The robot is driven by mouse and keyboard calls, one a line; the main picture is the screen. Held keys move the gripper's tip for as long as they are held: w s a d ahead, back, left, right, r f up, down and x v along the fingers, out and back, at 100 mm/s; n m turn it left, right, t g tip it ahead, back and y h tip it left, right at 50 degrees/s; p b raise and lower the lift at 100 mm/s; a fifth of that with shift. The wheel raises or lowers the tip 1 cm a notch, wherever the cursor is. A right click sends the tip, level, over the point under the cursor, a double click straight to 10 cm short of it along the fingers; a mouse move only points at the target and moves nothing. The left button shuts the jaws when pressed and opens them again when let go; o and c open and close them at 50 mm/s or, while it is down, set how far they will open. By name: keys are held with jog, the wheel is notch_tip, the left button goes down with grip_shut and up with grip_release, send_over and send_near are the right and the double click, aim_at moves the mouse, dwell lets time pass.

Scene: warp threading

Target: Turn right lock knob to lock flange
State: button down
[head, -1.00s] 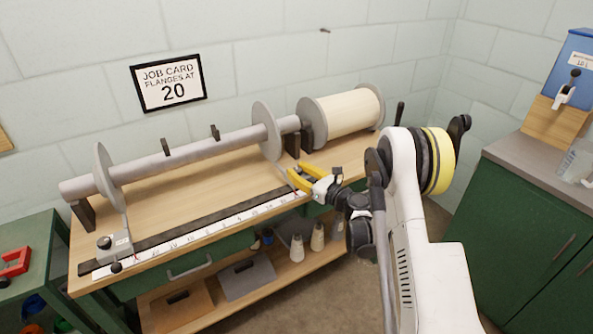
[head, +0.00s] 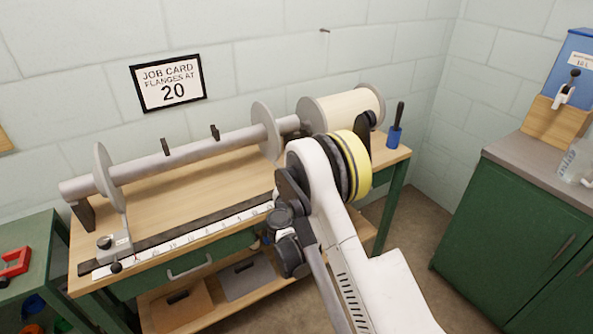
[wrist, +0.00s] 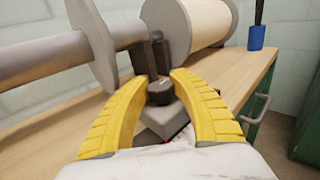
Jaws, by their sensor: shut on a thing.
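The right lock knob (wrist: 160,92) is a small dark cylinder on a grey block (wrist: 164,120) in the wrist view. My gripper (wrist: 159,80), with two yellow curved fingers, is shut on the knob, one finger on each side. The right flange (wrist: 92,42) is a grey disc on the beam, left of the knob; it also shows in the head view (head: 265,130). In the head view my own arm hides the fingers and the right knob. The left flange (head: 105,178) and its block with a dark knob (head: 103,242) are at the beam's left end.
A white ruler (head: 190,236) runs along the front of the wooden bench (head: 160,200). A wall card (head: 168,82) reads flanges at 20. A pale wound roll (head: 340,112) lies behind, and a blue holder (head: 393,137) stands at the right end.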

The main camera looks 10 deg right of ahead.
jog(key=shift+d+m+g+h, duration=0.1)
jog(key=shift+m+g+h, duration=1.25)
jog(key=shift+h, duration=0.65)
jog(key=shift+m, duration=0.25)
jog(key=c, duration=1.1)
grip_release()
jog(key=shift+o, duration=0.2)
jog(key=v, duration=1.2)
jog(key=shift+f, duration=0.2)
